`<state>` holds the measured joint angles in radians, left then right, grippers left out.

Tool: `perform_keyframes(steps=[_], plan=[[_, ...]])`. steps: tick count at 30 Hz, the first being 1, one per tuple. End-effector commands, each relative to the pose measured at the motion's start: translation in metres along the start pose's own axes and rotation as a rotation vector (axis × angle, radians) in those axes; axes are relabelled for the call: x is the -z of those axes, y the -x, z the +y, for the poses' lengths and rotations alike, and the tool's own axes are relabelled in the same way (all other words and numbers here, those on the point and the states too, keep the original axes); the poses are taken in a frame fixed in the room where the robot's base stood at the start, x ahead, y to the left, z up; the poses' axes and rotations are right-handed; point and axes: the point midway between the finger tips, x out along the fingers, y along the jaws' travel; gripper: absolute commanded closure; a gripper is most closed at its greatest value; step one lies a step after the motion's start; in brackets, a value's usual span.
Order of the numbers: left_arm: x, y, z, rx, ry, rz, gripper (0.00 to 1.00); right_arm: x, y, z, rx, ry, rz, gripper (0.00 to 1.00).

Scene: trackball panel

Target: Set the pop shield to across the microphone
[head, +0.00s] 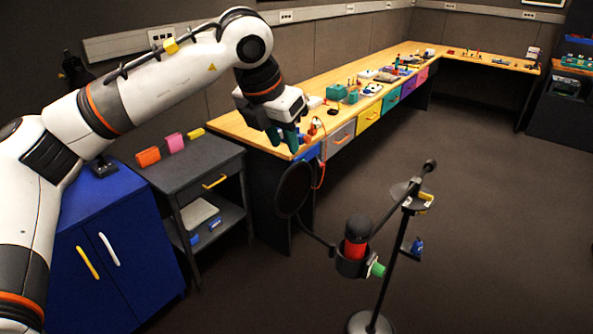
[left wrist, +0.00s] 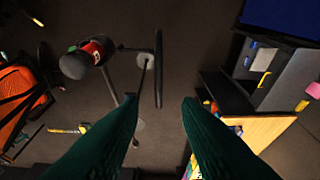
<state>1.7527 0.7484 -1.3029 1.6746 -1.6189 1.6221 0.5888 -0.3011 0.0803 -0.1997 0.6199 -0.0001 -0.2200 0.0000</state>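The pop shield (head: 294,189) is a round black disc on a thin arm in the head view. It stands to the left of the microphone (head: 357,232), apart from it. The microphone has a dark rounded top and a red body, in a dark holder on a stand. In the left wrist view the pop shield (left wrist: 158,68) shows edge-on, just beyond my fingertips, and the microphone (left wrist: 80,62) is to its left. My left gripper (head: 285,142) is above the disc, its green fingers (left wrist: 160,98) apart and empty. My right gripper is not in view.
The stand (head: 387,270) has a round base and carries a small shelf (head: 413,196). A long wooden bench (head: 330,112) with coloured drawers runs behind. A grey side table (head: 190,165) and blue cabinet (head: 120,240) are at left. Floor at right is clear.

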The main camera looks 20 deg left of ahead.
Motion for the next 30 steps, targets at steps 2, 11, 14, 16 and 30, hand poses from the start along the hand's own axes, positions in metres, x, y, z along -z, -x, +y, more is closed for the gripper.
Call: perform_keyframes(steps=[2, 11, 14, 16, 30], plan=[[0.0, -0.012, 0.0, -0.001, -0.001, -0.005, 0.69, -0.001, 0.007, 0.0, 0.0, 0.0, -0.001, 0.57], [0.0, -0.071, 0.002, -0.004, -0.002, -0.004, 0.69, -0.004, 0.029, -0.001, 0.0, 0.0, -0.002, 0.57], [0.0, -0.086, 0.002, -0.004, -0.002, -0.004, 0.69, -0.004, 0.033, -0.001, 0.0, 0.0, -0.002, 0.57], [0.0, -0.095, 0.002, -0.005, -0.002, -0.003, 0.69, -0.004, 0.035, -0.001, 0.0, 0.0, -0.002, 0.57], [-0.001, -0.106, 0.002, -0.005, -0.003, 0.0, 0.76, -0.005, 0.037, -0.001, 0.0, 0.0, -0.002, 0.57]])
